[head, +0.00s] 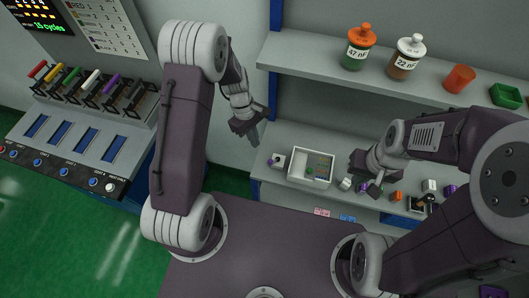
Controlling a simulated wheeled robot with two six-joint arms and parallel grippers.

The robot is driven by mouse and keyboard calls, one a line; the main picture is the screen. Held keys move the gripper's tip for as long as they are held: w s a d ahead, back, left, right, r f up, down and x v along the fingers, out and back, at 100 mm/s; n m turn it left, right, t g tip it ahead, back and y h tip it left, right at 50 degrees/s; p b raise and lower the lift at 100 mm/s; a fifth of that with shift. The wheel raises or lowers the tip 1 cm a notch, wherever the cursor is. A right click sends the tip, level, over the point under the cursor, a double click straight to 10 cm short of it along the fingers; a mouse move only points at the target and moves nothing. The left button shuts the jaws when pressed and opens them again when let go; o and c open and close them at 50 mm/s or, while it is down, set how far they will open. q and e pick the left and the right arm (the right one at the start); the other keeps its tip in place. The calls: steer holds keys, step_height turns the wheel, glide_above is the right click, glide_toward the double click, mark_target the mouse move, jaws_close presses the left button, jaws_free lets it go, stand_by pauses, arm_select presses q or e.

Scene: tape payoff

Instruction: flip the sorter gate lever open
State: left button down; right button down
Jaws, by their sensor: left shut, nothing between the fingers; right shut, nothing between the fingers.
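A row of coloured levers, red, yellow, green, white, purple and black, stands on the grey console at the left; the red lever (38,69), the white lever (91,80) and the purple lever (111,84) are among them. No label that I can read marks any of them as the sorter gate lever. My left gripper (256,136) is shut and empty, pointing down in front of the wall, right of the console and well apart from the levers. My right gripper (374,189) is shut and empty, low over the lower shelf, near small blocks.
The console (70,160) has blue slots and a row of buttons. The lower shelf (290,136) holds a white tray (297,178) and small blocks. The upper shelf (310,55) holds an orange-lidded jar (358,52), a white-lidded jar (405,65), an orange cup (458,79) and a green bin (506,97).

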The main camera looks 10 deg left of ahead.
arm_select(q)
steer(key=x, duration=0.4)
steer(key=shift+w+a, duration=0.1)
steer(key=d, duration=0.1)
steer(key=s+d, duration=0.1)
steer(key=d+p, duration=0.1)
steer(key=shift+s, duration=0.25)
steer(key=shift+s+d+r, duration=0.1)
steer(key=shift+s+d, duration=0.15)
steer(key=shift+d, duration=0.05)
steer(key=shift+w+a, duration=0.1)
steer(key=shift+w, duration=0.05)
